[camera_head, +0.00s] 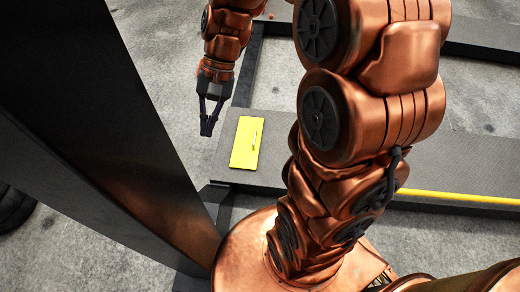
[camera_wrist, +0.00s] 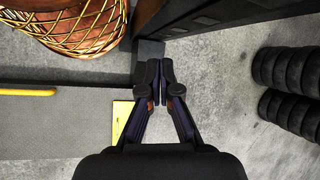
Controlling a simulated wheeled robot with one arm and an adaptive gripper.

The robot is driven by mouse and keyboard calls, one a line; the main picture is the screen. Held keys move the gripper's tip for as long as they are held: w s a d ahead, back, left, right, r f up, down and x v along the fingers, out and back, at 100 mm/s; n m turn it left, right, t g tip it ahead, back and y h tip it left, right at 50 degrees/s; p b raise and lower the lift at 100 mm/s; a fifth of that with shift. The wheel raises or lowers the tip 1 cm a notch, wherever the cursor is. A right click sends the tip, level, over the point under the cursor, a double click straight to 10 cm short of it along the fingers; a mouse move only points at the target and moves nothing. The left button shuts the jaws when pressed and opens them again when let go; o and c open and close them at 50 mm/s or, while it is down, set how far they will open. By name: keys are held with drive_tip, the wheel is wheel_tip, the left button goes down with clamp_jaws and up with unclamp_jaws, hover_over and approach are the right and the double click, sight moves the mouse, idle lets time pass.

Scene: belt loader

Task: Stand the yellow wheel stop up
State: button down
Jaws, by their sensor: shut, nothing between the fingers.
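The yellow wheel stop (camera_head: 246,144) lies flat on the grey platform, near its left end, in the head view. A small pale mark shows on its top. In the wrist view only a part of the wheel stop (camera_wrist: 122,116) shows, at the left of the fingers; the gripper hides the rest. My gripper (camera_head: 207,132) points down just left of the wheel stop, apart from it in the head view. Its fingertips (camera_wrist: 160,64) are together with nothing between them. Its height above the floor is hard to tell.
The grey platform (camera_head: 460,178) has a yellow bar (camera_head: 460,197) along its near edge. Stacked dark tyres (camera_wrist: 290,90) stand at the right in the wrist view. Bare concrete floor (camera_wrist: 215,75) lies between the fingers and tyres. My dark column fills the head view's left side.

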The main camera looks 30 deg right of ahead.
drive_tip(key=w+d+f+m+t+y+b, duration=0.25)
drive_tip(key=w+d+f+m+b, duration=0.35)
drive_tip(key=w+f, duration=0.65)
drive_tip(key=w+d+f+m+t+y+b, duration=0.2)
drive_tip(key=w+d+f+m+y+b, duration=0.2)
drive_tip(key=w+d+f+b, duration=0.8)
drive_tip(key=s+d+f+m+t+b, duration=0.1)
drive_tip(key=d+f+m+t+b, duration=0.1)
drive_tip(key=d+f, duration=0.5)
drive_tip(key=s+d+f+m+t+h+b, duration=0.1)
drive_tip(key=d+f+m+t+b, duration=0.2)
drive_tip(key=f, duration=1.6)
drive_tip(key=s+d+f+m+t+b, duration=0.2)
drive_tip(key=d+f+m, duration=0.3)
drive_tip(key=d+f, duration=0.5)
drive_tip(key=shift+d+f+m+t+h+b, duration=0.15)
drive_tip(key=shift+f+b, duration=0.2)
drive_tip(key=shift+f, duration=0.65)
drive_tip(key=shift+d+f+m+t+h+b, duration=0.15)
drive_tip(key=shift+f+b, duration=0.15)
drive_tip(key=shift+f, duration=0.65)
drive_tip(key=b+x, duration=0.3)
drive_tip(key=x, duration=0.6)
drive_tip(key=shift+w+a, duration=0.2)
drive_tip(key=shift+a, duration=0.15)
drive_tip(key=shift+r, duration=0.1)
